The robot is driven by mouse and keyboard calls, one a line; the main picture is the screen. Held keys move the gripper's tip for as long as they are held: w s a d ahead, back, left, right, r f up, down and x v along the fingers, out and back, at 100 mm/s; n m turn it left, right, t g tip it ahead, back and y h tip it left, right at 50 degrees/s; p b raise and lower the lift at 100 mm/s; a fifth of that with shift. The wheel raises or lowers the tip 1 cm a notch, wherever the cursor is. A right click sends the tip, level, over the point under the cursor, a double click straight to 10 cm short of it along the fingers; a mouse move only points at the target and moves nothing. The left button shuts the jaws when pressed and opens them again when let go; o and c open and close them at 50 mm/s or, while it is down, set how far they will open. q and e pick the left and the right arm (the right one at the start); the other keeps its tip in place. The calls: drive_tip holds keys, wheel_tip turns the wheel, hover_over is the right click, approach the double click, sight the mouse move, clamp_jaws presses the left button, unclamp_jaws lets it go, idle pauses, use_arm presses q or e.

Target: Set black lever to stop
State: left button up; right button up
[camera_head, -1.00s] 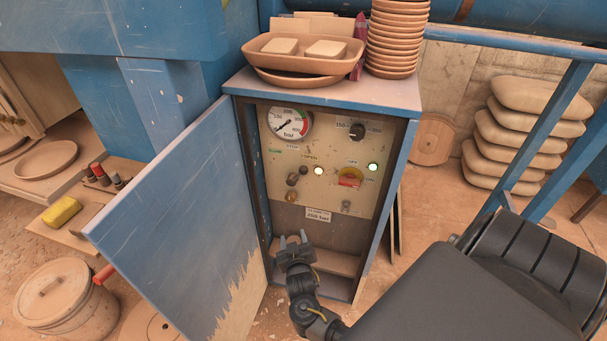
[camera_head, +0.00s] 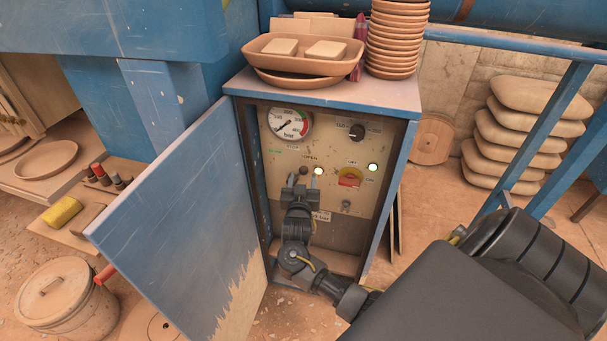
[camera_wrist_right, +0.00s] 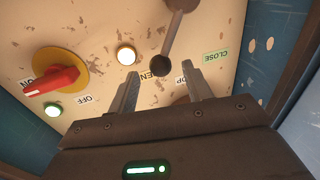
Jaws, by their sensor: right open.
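The black lever (camera_wrist_right: 172,38) shows in the right wrist view as a grey shaft with a dark ball end. The ball lies beside the partly hidden OPEN label (camera_wrist_right: 152,75). In the head view my right gripper (camera_head: 301,184) is in front of the panel (camera_head: 335,205) and hides most of the lever. My left gripper is not in view.
A red-on-yellow rotary switch (camera_head: 350,177) and lit lamps sit right of the lever. A pressure gauge (camera_head: 290,123) is above. The open blue cabinet door (camera_head: 180,225) stands at left, and the cabinet's side wall (camera_head: 388,190) bounds the right.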

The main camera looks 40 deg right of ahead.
sight(298, 176)
drive_tip(key=shift+x, duration=1.5)
clamp_jaws()
